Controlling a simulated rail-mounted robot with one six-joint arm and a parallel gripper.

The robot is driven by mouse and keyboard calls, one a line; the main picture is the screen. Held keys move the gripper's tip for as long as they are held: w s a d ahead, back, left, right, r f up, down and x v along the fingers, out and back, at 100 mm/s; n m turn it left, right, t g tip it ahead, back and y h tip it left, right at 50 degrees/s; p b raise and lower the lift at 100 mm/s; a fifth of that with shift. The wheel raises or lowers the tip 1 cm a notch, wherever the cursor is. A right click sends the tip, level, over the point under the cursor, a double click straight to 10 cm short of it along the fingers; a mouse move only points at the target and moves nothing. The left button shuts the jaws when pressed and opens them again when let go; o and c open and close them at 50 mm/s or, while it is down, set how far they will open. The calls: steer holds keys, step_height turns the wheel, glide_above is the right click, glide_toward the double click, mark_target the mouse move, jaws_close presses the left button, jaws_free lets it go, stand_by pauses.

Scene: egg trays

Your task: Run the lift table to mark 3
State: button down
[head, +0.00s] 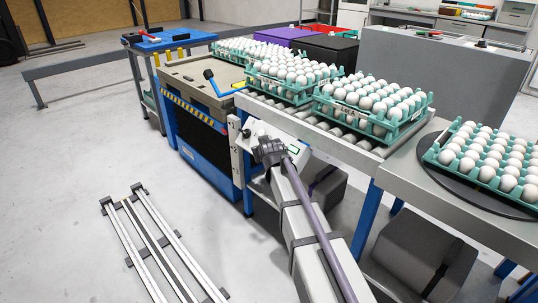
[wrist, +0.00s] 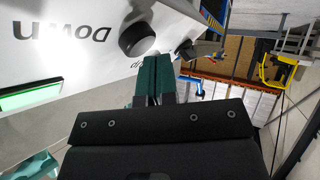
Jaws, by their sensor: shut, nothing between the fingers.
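The lift table (head: 200,82) has a beige top, a yellow-black striped edge and a blue body, in the head view. A white control box (head: 262,128) stands at its right front corner, partly hidden by my arm. In the wrist view the white panel (wrist: 60,65) shows upside down, with the word DOWN, a black round knob (wrist: 137,38), a smaller black knob (wrist: 185,49) and a lit green display (wrist: 30,95). My gripper (wrist: 152,62) is shut and empty, its green fingertips close by the large knob; I cannot tell whether they touch.
A roller conveyor (head: 330,125) carries teal trays of white eggs (head: 370,100) behind the control box. Another egg tray (head: 445,152) sits on a black round plate at right. Floor rails (head: 150,245) lie at lower left; the floor around them is clear.

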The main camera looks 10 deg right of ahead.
steer(key=shift+w+d+f+b, duration=0.2)
steer(key=shift+d+f+b, duration=0.15)
steer(key=shift+f+b, duration=0.05)
stand_by(0.7)
stand_by(5.2)
steer(key=shift+s+a+r+p, duration=0.35)
steer(key=shift+a+r+p, duration=0.3)
steer(key=shift+p, duration=0.05)
steer(key=shift+s+a+r+p, duration=0.45)
steer(key=shift+a+r+p, duration=0.4)
steer(key=shift+s+a+r+p, duration=0.4)
steer(key=shift+a+r+p, duration=0.4)
steer(key=shift+r, duration=0.05)
